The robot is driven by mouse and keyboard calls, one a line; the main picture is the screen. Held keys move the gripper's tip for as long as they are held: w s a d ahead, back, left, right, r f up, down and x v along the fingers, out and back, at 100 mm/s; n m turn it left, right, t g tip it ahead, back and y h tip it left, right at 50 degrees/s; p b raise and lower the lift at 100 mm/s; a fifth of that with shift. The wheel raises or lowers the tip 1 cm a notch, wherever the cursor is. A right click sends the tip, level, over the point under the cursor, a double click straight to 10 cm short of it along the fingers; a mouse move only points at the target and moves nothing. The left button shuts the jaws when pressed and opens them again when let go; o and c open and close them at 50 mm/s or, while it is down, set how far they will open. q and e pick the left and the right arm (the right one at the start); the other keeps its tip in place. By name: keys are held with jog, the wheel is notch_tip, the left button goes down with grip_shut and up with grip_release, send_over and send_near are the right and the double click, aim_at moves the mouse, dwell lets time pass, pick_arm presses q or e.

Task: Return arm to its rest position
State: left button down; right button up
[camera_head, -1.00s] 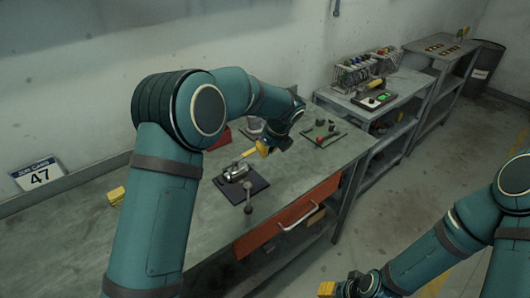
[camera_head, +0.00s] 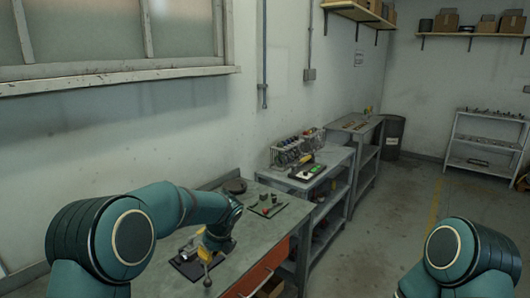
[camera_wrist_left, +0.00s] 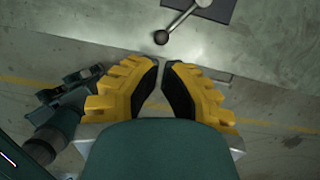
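My left arm comes in from the left in the head view and bends down over the workbench. Its gripper (camera_head: 205,254) shows only as a small yellow patch beside the silver gate valve (camera_head: 188,248), which is partly hidden by it. In the left wrist view, the left gripper (camera_wrist_left: 161,70) has two yellow fingers with dark pads, a narrow gap between them and nothing held. The valve's lever with a dark ball end (camera_wrist_left: 161,37) lies ahead of the fingertips, apart from them. My right arm (camera_head: 455,248) shows at the lower right; its gripper is out of the picture.
The grey workbench (camera_head: 232,268) has an orange-red drawer front (camera_head: 262,272). Small parts lie on a dark mat (camera_head: 268,208). A second bench (camera_head: 325,172) holds a rack (camera_head: 290,152) and a device with a green light (camera_head: 308,169). Open floor (camera_head: 385,215) lies right.

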pick_arm(q)
jog(key=s+d+f+n+g+h+b, duration=0.1)
jog(key=s+d+f+n+h, duration=0.15)
jog(key=s+f+n, duration=0.5)
jog(key=s+d+f+n+g+h, duration=0.1)
jog(key=s+d+f+n+h, duration=0.2)
jog(key=f, duration=0.8)
jog(key=s+f+n+h+b, duration=0.1)
jog(key=s+f+n, duration=0.2)
jog(key=s+n, duration=0.5)
jog(key=s+f+n+t+h+b, duration=0.1)
jog(key=s+f+n, duration=0.3)
jog(key=s+n, duration=0.4)
jog(key=s, duration=0.3)
jog(key=shift+s+f+t, duration=0.15)
jog(key=shift+f+t, duration=0.05)
jog(key=shift+t, duration=0.1)
pick_arm(e)
jog(key=f, duration=0.3)
jog(key=shift+s+a, duration=0.1)
jog(key=shift+s, duration=0.1)
pick_arm(q)
jog(key=shift+a, duration=0.1)
